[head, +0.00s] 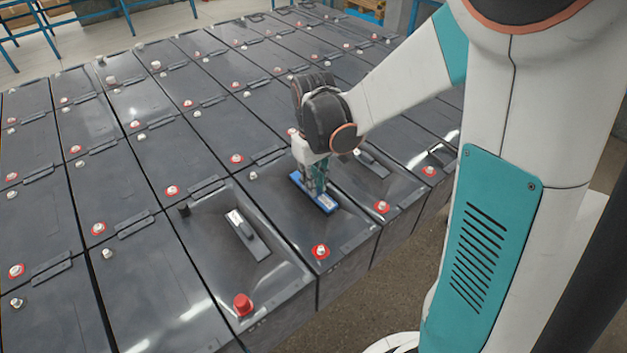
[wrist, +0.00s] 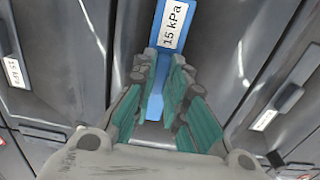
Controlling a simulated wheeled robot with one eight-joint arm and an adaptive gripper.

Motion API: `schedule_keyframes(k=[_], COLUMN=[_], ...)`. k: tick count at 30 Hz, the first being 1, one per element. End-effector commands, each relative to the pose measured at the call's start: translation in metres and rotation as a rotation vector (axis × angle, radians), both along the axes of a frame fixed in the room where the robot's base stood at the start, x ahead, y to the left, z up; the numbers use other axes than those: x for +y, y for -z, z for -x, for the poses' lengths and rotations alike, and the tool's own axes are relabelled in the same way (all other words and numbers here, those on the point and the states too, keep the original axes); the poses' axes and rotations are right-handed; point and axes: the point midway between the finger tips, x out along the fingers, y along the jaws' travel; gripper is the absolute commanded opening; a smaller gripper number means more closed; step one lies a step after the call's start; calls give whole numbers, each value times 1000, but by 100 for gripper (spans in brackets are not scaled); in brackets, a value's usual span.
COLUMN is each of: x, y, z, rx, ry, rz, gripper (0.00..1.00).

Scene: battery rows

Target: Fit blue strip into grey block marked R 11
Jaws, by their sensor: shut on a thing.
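The blue strip (head: 327,204) lies lengthwise over the middle of a grey block (head: 345,232) in the front row in the head view. In the wrist view the blue strip (wrist: 172,28) bears a white label reading "15 kPa". My gripper (head: 314,188) points down and is shut on the strip; both fingers show around it in the wrist view (wrist: 165,62). Whether the strip is seated or held just above the block I cannot tell. I cannot read an R 11 mark on any block.
Grey blocks with red-ringed terminals fill the area in tight rows. The block to the left has a grey strip with a white label (head: 245,235) and a tall red cap (head: 243,305). The block to the right also has a grey strip (head: 371,161). Floor shows in front.

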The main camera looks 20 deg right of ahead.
Motion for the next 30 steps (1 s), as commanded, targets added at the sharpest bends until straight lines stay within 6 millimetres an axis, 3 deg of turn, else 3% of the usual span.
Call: schedule_keyframes(k=[30], x=[0], y=[5], z=[0], rx=[0], ry=[0], rz=[0], gripper=[0])
